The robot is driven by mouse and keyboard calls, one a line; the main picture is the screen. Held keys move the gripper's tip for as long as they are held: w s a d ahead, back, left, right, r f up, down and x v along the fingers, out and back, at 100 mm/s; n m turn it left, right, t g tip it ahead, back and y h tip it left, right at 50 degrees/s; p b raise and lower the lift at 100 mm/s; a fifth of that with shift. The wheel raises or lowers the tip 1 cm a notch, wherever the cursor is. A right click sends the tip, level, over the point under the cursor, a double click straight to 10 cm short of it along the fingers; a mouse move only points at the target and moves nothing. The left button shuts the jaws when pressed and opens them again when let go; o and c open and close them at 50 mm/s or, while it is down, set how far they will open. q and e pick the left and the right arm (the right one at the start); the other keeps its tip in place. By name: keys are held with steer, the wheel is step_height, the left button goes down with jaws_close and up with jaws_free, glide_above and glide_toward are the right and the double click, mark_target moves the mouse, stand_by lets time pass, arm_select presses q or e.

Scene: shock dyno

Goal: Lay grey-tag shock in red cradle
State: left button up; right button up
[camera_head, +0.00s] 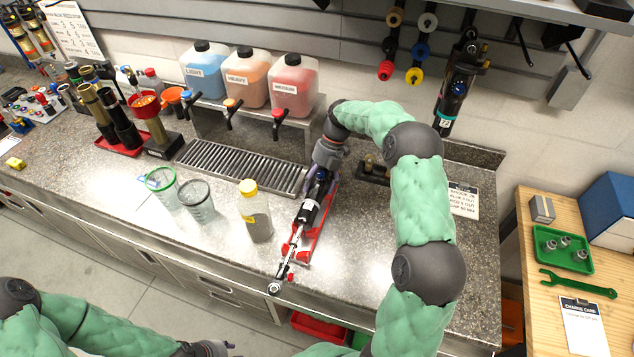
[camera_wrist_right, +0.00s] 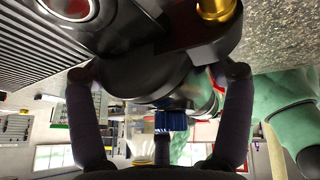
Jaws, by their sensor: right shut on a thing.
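The shock (camera_head: 308,212) has a black body with a light band and a silver shaft that reaches past the counter's front edge. My right gripper (camera_head: 322,178) is shut on its upper end. In the right wrist view the two dark fingers of my gripper (camera_wrist_right: 160,120) stand either side of the dark shock body (camera_wrist_right: 145,78). The red cradle (camera_head: 317,236) is on the counter, directly under and beside the shock. Whether the shock rests in it or hangs just above, I cannot tell. My left gripper (camera_head: 205,349) is low at the picture's bottom edge, its fingers unclear.
A yellow-capped bottle (camera_head: 256,215) stands close left of the cradle, with two clear cups (camera_head: 197,201) further left. A drain grate (camera_head: 240,166) and the fluid jugs (camera_head: 246,78) are behind. Another shock (camera_head: 455,90) hangs on the wall. A wooden bench (camera_head: 540,300) is at right.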

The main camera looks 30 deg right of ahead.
stand_by(0.5)
steer(key=shift+f+b, duration=0.1)
steer(key=shift+b, duration=0.25)
steer(key=shift+f, duration=0.35)
steer(key=shift+f+b, duration=0.45)
steer(key=shift+b, duration=0.4)
steer(key=shift+d, duration=0.1)
stand_by(0.7)
steer(key=o, duration=1.6)
steer(key=shift+w, duration=0.1)
steer(key=shift+d, duration=0.1)
